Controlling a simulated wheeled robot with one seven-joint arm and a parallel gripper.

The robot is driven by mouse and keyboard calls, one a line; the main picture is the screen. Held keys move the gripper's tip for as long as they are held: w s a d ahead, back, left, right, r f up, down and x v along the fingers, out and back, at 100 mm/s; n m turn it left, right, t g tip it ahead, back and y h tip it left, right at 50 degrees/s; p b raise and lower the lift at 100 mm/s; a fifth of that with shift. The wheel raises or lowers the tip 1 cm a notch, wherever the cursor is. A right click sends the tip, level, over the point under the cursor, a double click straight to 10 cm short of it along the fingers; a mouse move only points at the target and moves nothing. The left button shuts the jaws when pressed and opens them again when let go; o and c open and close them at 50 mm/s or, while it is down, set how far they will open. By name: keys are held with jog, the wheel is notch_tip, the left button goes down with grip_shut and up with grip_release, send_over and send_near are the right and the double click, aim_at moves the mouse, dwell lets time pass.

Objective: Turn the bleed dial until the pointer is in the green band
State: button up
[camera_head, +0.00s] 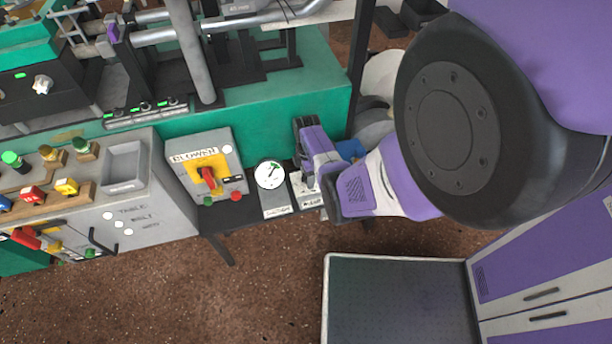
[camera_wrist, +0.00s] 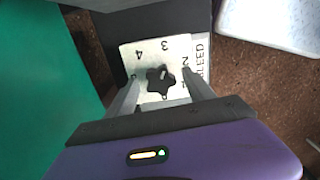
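The bleed dial is a black star-shaped knob (camera_wrist: 160,82) on a pale square plate (camera_wrist: 180,48) with numbers around it, beside a BLEED label (camera_wrist: 202,60). In the head view the plate (camera_head: 298,186) shows just left of my gripper, which hides the knob there. My gripper (camera_wrist: 161,86) is over the dial with its fingers apart, one on each side of the knob; gaps show between them and it. The round white gauge (camera_head: 270,174) stands left of the dial. It has a green band at its upper part and a dark pointer; whether the pointer lies within the band is too small to tell.
A grey blower box (camera_head: 205,165) with a red-and-yellow switch (camera_head: 208,177) stands left of the gauge. A green machine (camera_head: 250,110) is behind. A grey-topped tray (camera_head: 395,300) is at the front right. Brown floor lies in front.

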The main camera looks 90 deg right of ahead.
dwell(0.4)
jog(key=shift+r+p, duration=2)
jog(key=shift+r, duration=0.05)
jog(key=m, duration=1.2)
jog(key=shift+f, duration=0.2)
